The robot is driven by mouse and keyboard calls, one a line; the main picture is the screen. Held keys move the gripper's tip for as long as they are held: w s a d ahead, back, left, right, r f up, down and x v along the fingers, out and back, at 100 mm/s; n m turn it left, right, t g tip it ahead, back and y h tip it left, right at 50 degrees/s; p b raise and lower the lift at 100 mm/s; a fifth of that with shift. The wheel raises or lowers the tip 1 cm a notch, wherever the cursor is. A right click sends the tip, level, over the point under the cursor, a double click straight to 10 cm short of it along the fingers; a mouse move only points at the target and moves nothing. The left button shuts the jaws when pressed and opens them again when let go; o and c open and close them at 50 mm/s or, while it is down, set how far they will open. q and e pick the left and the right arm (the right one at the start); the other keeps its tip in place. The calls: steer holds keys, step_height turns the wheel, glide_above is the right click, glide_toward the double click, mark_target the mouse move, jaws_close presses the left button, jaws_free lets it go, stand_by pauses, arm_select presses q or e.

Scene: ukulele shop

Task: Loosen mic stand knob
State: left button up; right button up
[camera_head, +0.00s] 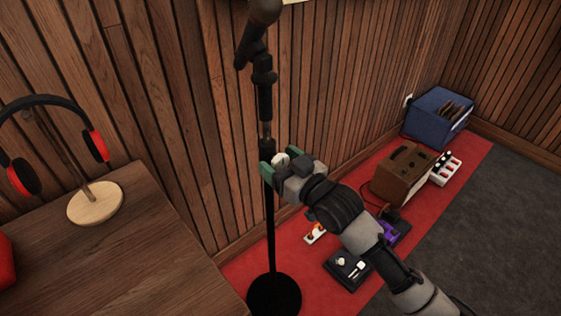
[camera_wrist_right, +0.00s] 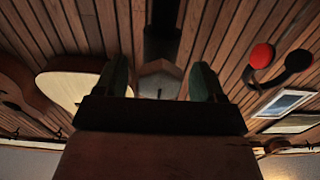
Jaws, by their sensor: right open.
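The black mic stand (camera_head: 270,215) stands upright on a round base (camera_head: 274,296), with a microphone (camera_head: 264,10) at its top. Its pale knob (camera_head: 281,160) sits partway up the pole, partly covered by my right gripper (camera_head: 273,167). In the right wrist view, the knob (camera_wrist_right: 160,82) lies between the two green fingers of the right gripper (camera_wrist_right: 160,85), with the dark pole (camera_wrist_right: 161,35) behind it. The right gripper is open around the knob, with a small gap seen on each side. My left gripper is not in view.
A wooden table (camera_head: 120,250) with red-and-black headphones (camera_head: 98,146) on a stand is at the left. A slatted wall (camera_head: 330,80) is behind the mic stand.

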steer(key=c, duration=0.9)
steer(key=shift+r+n+p, duration=0.25)
steer(key=shift+n+p, duration=1.2)
steer(key=shift+n, duration=0.25)
steer(key=shift+f+n, duration=0.25)
steer(key=shift+n, duration=0.25)
steer(key=o, duration=0.9)
